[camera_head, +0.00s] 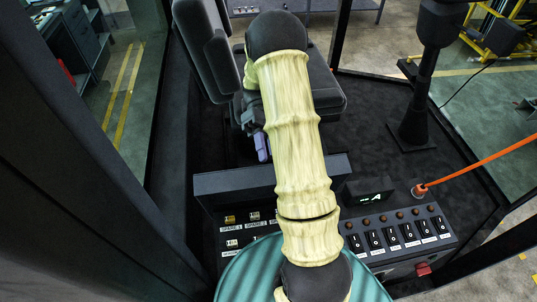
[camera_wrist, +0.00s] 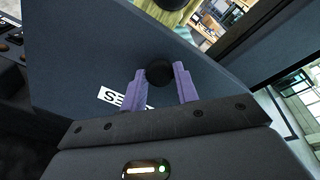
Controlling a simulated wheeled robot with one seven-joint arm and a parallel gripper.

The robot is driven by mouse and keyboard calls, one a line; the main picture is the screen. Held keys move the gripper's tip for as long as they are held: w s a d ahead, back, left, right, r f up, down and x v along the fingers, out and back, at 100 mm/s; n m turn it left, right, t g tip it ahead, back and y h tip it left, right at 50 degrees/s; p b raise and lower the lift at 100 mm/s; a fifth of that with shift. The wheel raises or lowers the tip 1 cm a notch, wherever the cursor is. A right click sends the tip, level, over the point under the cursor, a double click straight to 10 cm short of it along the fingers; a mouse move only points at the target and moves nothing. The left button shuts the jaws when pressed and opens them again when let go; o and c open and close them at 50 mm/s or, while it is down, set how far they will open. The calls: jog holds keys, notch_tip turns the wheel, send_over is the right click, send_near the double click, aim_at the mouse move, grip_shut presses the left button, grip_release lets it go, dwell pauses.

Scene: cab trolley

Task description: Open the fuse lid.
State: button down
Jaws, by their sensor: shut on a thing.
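The fuse lid (camera_head: 232,184) is a dark flat panel. In the head view it stands raised behind the fuse box, with the fuse bay (camera_head: 232,228) and its labels uncovered in front. In the wrist view the lid (camera_wrist: 75,55) shows its face with a partly hidden white "SE" label and a round black knob (camera_wrist: 159,73). My gripper (camera_wrist: 160,84) has its purple fingers on both sides of the knob, shut on it. In the head view only part of my gripper (camera_head: 262,147) shows behind the lid; my arm hides the rest.
A seat (camera_head: 325,92) stands behind my arm. A dark lever post (camera_head: 414,120) stands at the right.

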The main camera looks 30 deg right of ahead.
jog(key=c, duration=1.1)
grip_release()
